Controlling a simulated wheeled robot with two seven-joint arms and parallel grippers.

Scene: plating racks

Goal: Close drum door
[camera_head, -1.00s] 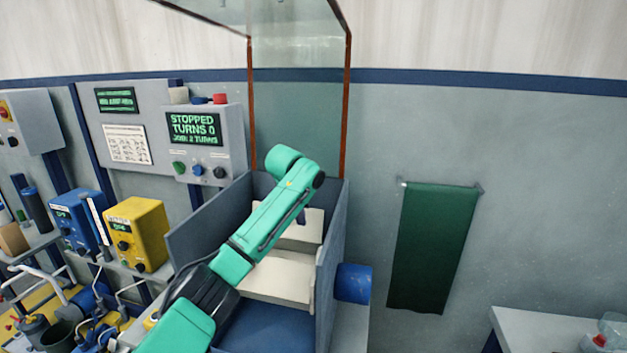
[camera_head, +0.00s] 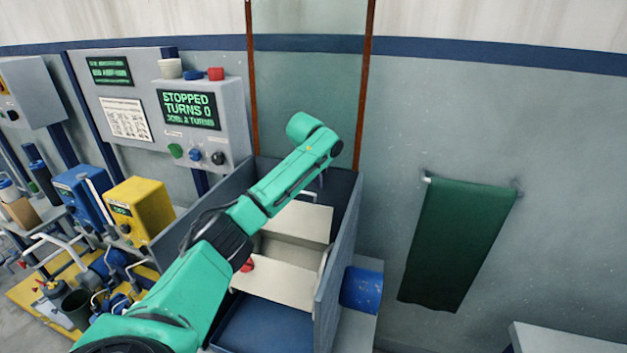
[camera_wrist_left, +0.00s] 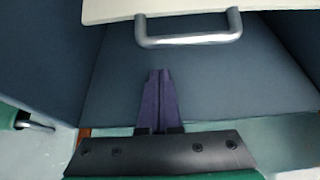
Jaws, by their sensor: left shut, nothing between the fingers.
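The cream drum (camera_head: 275,280) sits inside a blue-grey open-topped tank (camera_head: 338,255). Its middle shows an open hollow. A cream door panel (camera_head: 298,220) stands tilted at the far side of the opening, with a metal handle (camera_head: 308,194) at its far edge. In the left wrist view the panel's edge (camera_wrist_left: 150,8) and its U-shaped handle (camera_wrist_left: 190,41) are at the top. My left gripper (camera_wrist_left: 160,73) is shut and empty, its purple fingertips just below the handle and apart from it in the picture. In the head view my left arm reaches over the tank and mostly hides the gripper. My right gripper is not in view.
The tank walls rise around the drum. A clear upright panel with brown edges (camera_head: 365,85) stands behind. A control box (camera_head: 190,112) reading "STOPPED, TURNS 0" is at left. A yellow box (camera_head: 140,215) and a blue motor (camera_head: 361,290) flank the tank.

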